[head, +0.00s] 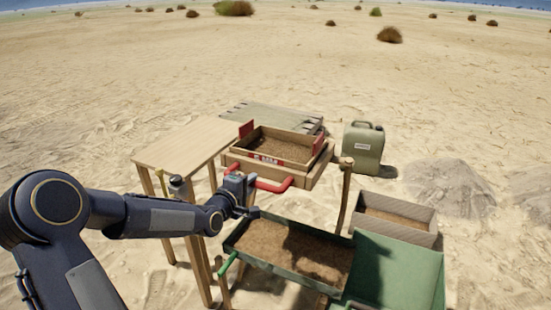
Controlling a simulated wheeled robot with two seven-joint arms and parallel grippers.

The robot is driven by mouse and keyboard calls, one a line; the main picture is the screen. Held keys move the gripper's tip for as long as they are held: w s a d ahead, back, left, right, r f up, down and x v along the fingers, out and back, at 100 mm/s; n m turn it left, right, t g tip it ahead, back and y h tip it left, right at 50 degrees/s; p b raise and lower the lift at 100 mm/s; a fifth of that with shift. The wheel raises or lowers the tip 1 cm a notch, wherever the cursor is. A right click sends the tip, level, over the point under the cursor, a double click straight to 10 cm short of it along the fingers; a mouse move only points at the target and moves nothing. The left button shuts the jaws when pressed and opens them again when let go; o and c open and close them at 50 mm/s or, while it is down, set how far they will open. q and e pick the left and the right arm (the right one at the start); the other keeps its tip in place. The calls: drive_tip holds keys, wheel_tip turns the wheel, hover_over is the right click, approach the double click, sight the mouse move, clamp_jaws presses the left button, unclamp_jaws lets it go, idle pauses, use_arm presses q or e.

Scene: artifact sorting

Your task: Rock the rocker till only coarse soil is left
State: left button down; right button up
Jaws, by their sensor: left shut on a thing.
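The rocker is a wooden sieve box (310,160) with red side plates, raised on a wooden frame in the middle of the head view. Brown soil (283,146) lies inside the box. A red handle (273,187) sticks out at its front. My left gripper (245,187) is shut on the red handle at its left end; the fingers are small and partly hidden. Below the box, a dark green tray (240,230) holds brown soil (300,250). How coarse the soil is cannot be told. My right gripper is not in view.
A wooden table (185,143) stands left of the rocker, with slatted boards (270,118) behind. A green jerrycan (363,145) stands right. A wooden crate (405,207) of soil and a green sloped panel (400,265) are at lower right. Open sand surrounds everything.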

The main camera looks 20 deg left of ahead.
use_arm(q)
drive_tip(key=shift+w+f, duration=0.3)
drive_tip(key=shift+w, duration=0.2)
drive_tip(key=shift+w+f, duration=0.3)
drive_tip(key=shift+w, duration=0.2)
drive_tip(key=shift+s+a, duration=0.1)
drive_tip(key=shift+s, duration=0.15)
drive_tip(key=shift+g, duration=0.3)
drive_tip(key=shift+s+a+f, duration=0.1)
drive_tip(key=shift+s, duration=1.25)
drive_tip(key=shift+s+a+f, duration=0.1)
drive_tip(key=shift+s, duration=1.25)
drive_tip(key=c, duration=1.3)
unclamp_jaws()
drive_tip(key=shift+w, duration=0.15)
drive_tip(key=shift+r, duration=0.15)
drive_tip(key=shift+r+p, duration=0.1)
drive_tip(key=shift+p, duration=0.2)
